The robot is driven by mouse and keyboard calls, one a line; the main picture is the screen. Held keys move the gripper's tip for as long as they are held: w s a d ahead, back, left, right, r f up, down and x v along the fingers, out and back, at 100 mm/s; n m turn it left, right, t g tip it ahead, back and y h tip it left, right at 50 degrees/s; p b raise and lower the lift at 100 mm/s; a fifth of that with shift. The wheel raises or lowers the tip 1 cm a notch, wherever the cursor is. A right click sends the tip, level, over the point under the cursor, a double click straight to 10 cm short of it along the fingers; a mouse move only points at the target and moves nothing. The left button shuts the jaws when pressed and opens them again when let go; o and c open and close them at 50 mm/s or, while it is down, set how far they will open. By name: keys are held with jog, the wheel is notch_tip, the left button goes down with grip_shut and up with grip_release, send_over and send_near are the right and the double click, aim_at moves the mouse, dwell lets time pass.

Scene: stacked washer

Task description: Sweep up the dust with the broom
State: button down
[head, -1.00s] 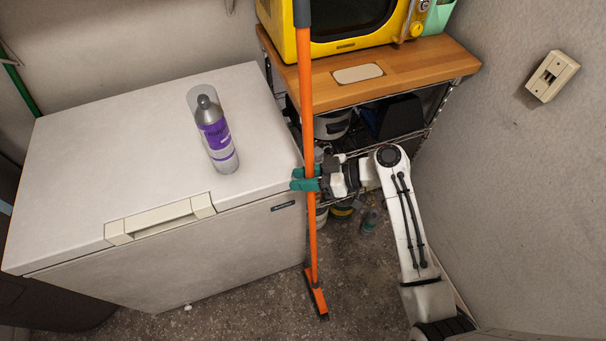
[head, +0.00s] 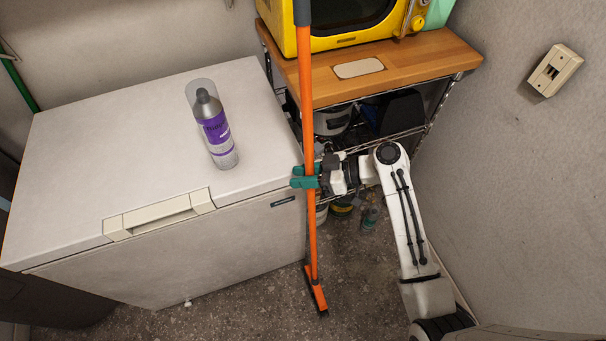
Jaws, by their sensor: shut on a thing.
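The broom (head: 312,231) has an orange handle with a dark grip at the top and an orange head (head: 316,290) with dark bristles. It stands nearly upright, its head at the floor; whether the bristles touch it I cannot tell. My gripper (head: 304,177) has green fingers and is shut on the middle of the broom's handle, close to the freezer's front right corner. The speckled floor (head: 250,305) shows around the broom head. I cannot make out distinct dust on it.
A white chest freezer (head: 100,130) fills the left, with a purple-labelled spray can (head: 215,130) on its lid. Behind the broom stands a wire rack with a wooden top (head: 430,62) holding a yellow microwave (head: 345,40). A grey wall (head: 530,190) closes the right. Small containers stand under the rack.

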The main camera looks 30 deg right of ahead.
jog(key=shift+f+b, duration=0.95)
dwell(0.3)
jog(key=shift+s+d+r+b, duration=0.1)
jog(key=shift+s+d+b, duration=0.15)
jog(key=shift+d, duration=0.75)
jog(key=shift+s+d+r+b, duration=0.1)
jog(key=shift+s+d+b, duration=0.1)
jog(key=shift+d, duration=0.9)
jog(key=shift+s+d+f+b, duration=0.15)
jog(key=shift+d+b, duration=0.25)
jog(key=shift+d, duration=0.55)
jog(key=shift+s+d+f+b, duration=0.1)
jog(key=shift+s+d+b, duration=0.25)
jog(key=shift+d, duration=0.55)
jog(key=shift+d, duration=0.1)
jog(key=shift+s+d+f+b, duration=0.15)
jog(key=shift+d+b, duration=0.15)
jog(key=shift+d, duration=0.3)
jog(key=shift+s+d+r+b, duration=0.15)
jog(key=shift+d+b, duration=0.1)
jog(key=shift+d, duration=0.4)
jog(key=shift+s+d+f+b, duration=0.15)
jog(key=shift+d+b, duration=0.15)
jog(key=shift+d, duration=0.3)
